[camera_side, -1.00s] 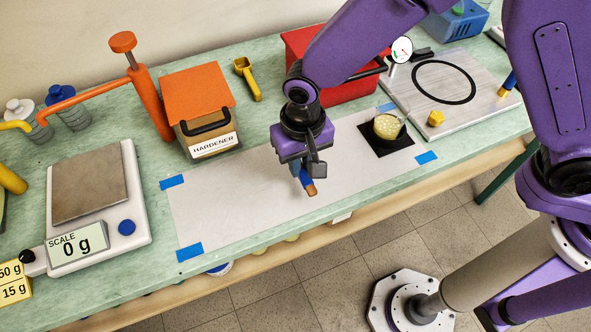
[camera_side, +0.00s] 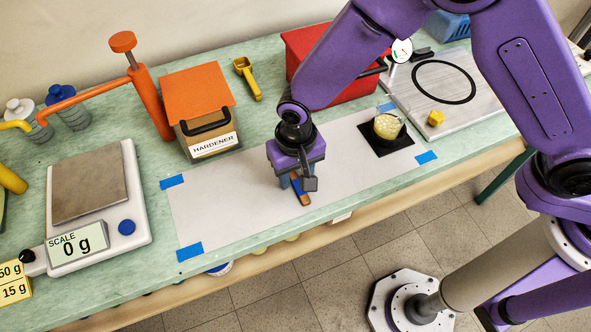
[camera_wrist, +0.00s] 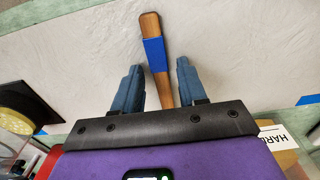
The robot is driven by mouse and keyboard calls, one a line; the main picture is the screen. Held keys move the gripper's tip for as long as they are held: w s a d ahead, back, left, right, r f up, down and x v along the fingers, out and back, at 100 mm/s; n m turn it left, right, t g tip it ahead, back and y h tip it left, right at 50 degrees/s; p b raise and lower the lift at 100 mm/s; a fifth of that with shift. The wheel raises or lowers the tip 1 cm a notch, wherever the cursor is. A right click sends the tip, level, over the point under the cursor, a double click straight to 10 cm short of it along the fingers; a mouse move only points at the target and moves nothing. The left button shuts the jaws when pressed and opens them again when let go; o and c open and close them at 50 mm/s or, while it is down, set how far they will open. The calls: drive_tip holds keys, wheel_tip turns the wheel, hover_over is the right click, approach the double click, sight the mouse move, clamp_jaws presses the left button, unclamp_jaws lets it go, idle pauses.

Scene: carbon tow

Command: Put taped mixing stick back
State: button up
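The mixing stick (camera_side: 301,193) is a brown wooden stick with a blue tape band. In the wrist view the stick (camera_wrist: 155,54) appears between my gripper's two blue fingers, with clear gaps on both sides. It seems to lie on the white sheet (camera_side: 225,205); exact contact is hard to tell. My gripper (camera_wrist: 158,76) is open around it, touching it with neither finger. In the side view my gripper (camera_side: 294,184) is low over the sheet's front middle and hides part of the stick.
A cup of pale contents (camera_side: 387,126) stands on a black square at the sheet's right end. The scale (camera_side: 95,200) reads 0 g at the left. The hardener box (camera_side: 200,112) and red box (camera_side: 330,60) stand behind. The sheet's left part is clear.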

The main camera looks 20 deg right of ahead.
sight(298, 179)
drive_tip(key=shift+r, duration=0.15)
wheel_tip(298, 179, up, 12)
drive_tip(key=shift+s, duration=0.15)
idle(0.5)
drive_tip(key=s+d+r+n, duration=0.3)
drive_tip(key=d, duration=0.6)
drive_tip(key=s+d+r+n, duration=0.3)
drive_tip(key=d+n, duration=0.1)
drive_tip(key=d, duration=0.4)
drive_tip(key=s+d+n, duration=0.5)
drive_tip(key=s+d, duration=0.6)
drive_tip(key=d, duration=0.4)
drive_tip(key=shift+s+d+r+n, duration=0.3)
drive_tip(key=shift+s+d, duration=0.1)
